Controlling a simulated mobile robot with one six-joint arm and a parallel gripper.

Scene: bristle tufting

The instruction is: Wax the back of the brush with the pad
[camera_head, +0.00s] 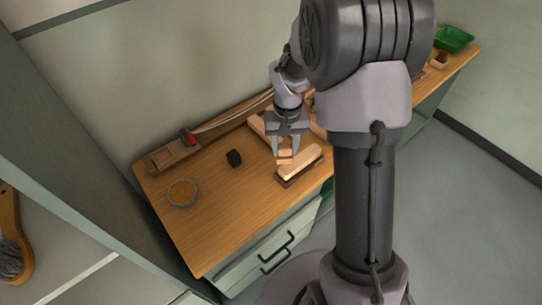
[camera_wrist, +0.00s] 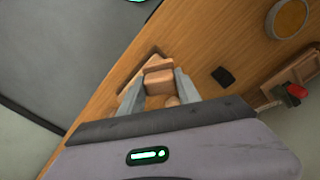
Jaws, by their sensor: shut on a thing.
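My gripper (camera_head: 285,154) is shut on a small tan block, the pad (camera_wrist: 158,82), seen between the two fingers in the wrist view. A long pale wooden block, which looks like the brush back (camera_head: 303,163), lies on a dark base near the bench's front edge, just right of my fingertips. In the wrist view a wooden piece (camera_wrist: 132,72) shows just beyond the fingers, partly hidden by the pad. I cannot tell whether pad and brush touch. No bristles can be made out. A round dish of amber wax (camera_head: 182,193) stands at the left of the bench; it also shows in the wrist view (camera_wrist: 288,18).
A small black block (camera_head: 234,158) sits between the dish and my gripper. A wooden fixture (camera_head: 174,154) with a red part (camera_head: 191,138) is at the back left. A green bin (camera_head: 454,39) is at the far right. The bench's front left is clear.

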